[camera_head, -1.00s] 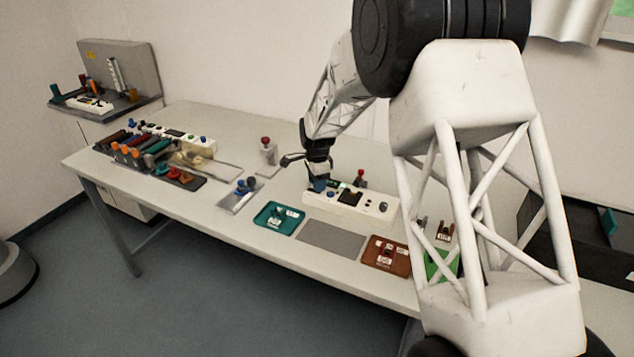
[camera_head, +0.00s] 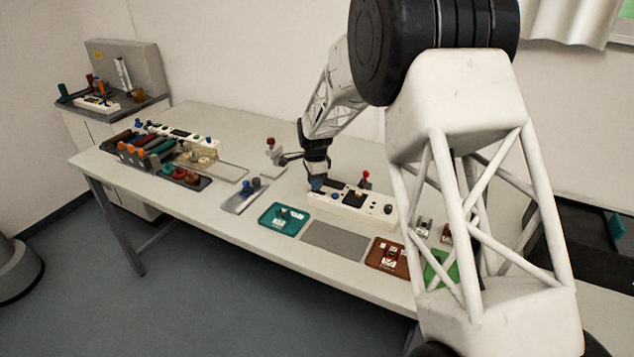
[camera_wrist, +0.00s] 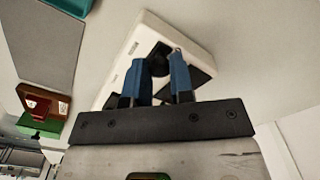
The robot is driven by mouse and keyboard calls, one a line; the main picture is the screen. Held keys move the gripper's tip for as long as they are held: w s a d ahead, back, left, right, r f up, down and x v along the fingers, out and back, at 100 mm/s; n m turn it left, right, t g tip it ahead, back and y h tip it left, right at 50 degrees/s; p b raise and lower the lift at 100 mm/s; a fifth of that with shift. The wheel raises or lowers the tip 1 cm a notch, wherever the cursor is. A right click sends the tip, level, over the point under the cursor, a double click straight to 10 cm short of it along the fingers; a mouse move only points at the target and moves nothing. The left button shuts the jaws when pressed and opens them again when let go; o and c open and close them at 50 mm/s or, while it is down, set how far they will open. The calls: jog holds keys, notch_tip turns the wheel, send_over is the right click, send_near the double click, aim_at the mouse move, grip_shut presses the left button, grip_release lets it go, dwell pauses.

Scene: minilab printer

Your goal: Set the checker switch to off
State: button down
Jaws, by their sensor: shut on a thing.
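The checker, a long white box (camera_head: 350,208), lies on the table with a dark panel and knobs on its top. My gripper (camera_head: 317,186) is at the box's left end, pointing down. In the wrist view, the blue fingertips (camera_wrist: 162,72) are shut on a dark switch knob (camera_wrist: 158,58) on the white box (camera_wrist: 138,40). The fingers hide part of the knob, and its exact setting is hard to read. A dark panel (camera_wrist: 203,77) shows beside the right finger.
A teal tray (camera_head: 284,221), a grey mat (camera_head: 335,239), a brown tray (camera_head: 386,257) and a green tray (camera_head: 440,268) lie in front of the checker. A red-topped stand (camera_head: 366,178) is behind it. A metal plate with knobs (camera_head: 243,198) is to its left.

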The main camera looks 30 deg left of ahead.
jog(key=c, duration=1)
grip_release()
jog(key=shift+a, duration=0.1)
jog(key=shift+r, duration=0.2)
jog(key=shift+r, duration=3.75)
